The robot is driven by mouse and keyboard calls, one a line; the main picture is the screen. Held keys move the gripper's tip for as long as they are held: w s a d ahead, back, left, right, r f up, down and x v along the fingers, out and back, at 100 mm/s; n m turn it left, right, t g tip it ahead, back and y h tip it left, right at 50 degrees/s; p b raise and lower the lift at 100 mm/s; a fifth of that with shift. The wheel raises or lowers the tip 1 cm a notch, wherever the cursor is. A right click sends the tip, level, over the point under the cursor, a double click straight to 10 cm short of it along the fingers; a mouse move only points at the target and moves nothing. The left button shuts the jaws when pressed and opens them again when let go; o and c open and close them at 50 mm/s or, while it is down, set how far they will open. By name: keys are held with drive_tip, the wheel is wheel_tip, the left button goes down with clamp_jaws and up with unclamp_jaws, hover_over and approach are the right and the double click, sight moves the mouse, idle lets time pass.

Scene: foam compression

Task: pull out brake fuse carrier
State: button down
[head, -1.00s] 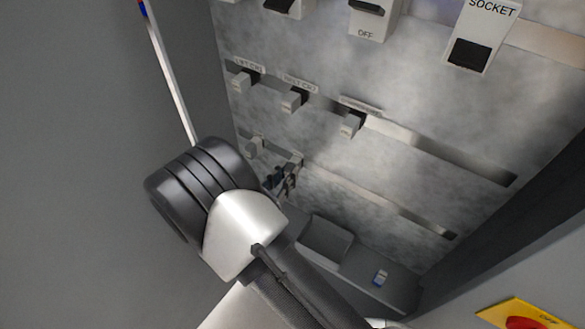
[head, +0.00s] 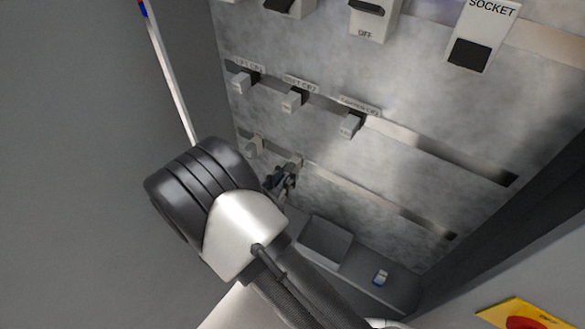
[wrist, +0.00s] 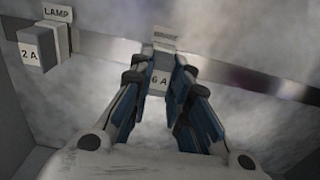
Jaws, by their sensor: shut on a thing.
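The brake fuse carrier (wrist: 159,82) is a pale block marked "6 A", below a "BRAKE" label (wrist: 165,36) in the wrist view. My gripper (wrist: 165,92) is shut on it, with blue-padded fingers on its left and right sides. I cannot tell whether the carrier sits fully in its holder. In the head view my gripper (head: 284,178) is at the lower rail of the panel, partly behind my arm, and the carrier is hidden by the fingers.
The lamp carrier (wrist: 38,48), marked "2 A", is left of my gripper. Several breakers sit on the rail above, including one (head: 350,125). The lower rail's right side is free.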

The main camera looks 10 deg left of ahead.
drive_tip(key=shift+s+a, duration=0.1)
drive_tip(key=shift+s, duration=0.15)
idle(0.3)
drive_tip(key=shift+s+a, duration=0.15)
drive_tip(key=shift+s, duration=0.1)
drive_tip(key=shift+v, duration=0.85)
idle(0.4)
drive_tip(key=shift+v, duration=2.45)
drive_tip(key=shift+w, duration=0.1)
